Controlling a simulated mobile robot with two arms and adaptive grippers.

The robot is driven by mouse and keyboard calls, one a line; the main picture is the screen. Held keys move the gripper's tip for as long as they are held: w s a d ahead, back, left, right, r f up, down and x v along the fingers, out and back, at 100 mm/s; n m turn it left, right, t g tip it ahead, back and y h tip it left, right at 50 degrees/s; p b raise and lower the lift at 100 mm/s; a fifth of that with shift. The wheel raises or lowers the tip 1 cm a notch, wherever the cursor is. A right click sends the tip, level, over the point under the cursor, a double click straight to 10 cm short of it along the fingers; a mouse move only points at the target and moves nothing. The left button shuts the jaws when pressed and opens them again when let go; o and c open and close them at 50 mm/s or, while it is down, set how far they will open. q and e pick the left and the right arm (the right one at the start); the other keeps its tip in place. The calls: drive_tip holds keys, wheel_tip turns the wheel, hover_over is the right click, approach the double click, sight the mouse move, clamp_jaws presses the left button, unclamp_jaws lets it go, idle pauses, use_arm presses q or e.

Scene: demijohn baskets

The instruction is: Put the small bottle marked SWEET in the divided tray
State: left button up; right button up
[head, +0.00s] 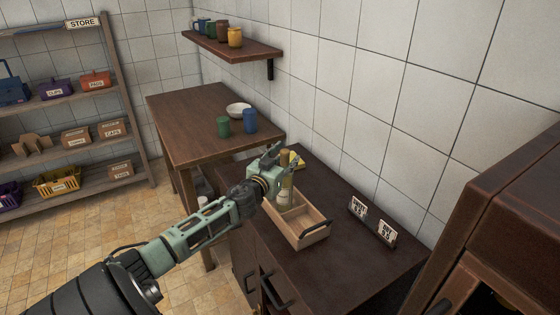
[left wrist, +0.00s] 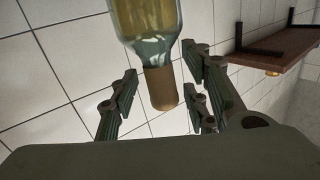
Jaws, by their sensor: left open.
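The divided tray (head: 312,236) is a light wooden box with a dark handle, on the dark cabinet top in the head view. A small pale bottle (head: 286,190) stands at its far end, seemingly inside, partly hidden by my left gripper (head: 283,163). In the left wrist view, a clear bottle (left wrist: 153,30) with yellowish contents and a brown cork (left wrist: 161,90) appears upside down. My left gripper's fingers (left wrist: 162,78) are apart on either side of its neck, with gaps. No SWEET marking is readable. My right gripper is not in view.
Two small sign cards (head: 357,207) (head: 387,233) stand right of the tray, near the wall. A brown table (head: 190,120) behind holds green and blue cups and a white bowl. A wall shelf (head: 230,47) holds jars. The cabinet top's front right is clear.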

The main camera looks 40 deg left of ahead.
use_arm(q)
drive_tip(key=b+v, duration=0.2)
drive_tip(key=v, duration=0.9)
drive_tip(key=shift+s, duration=0.4)
drive_tip(key=shift+d, duration=0.15)
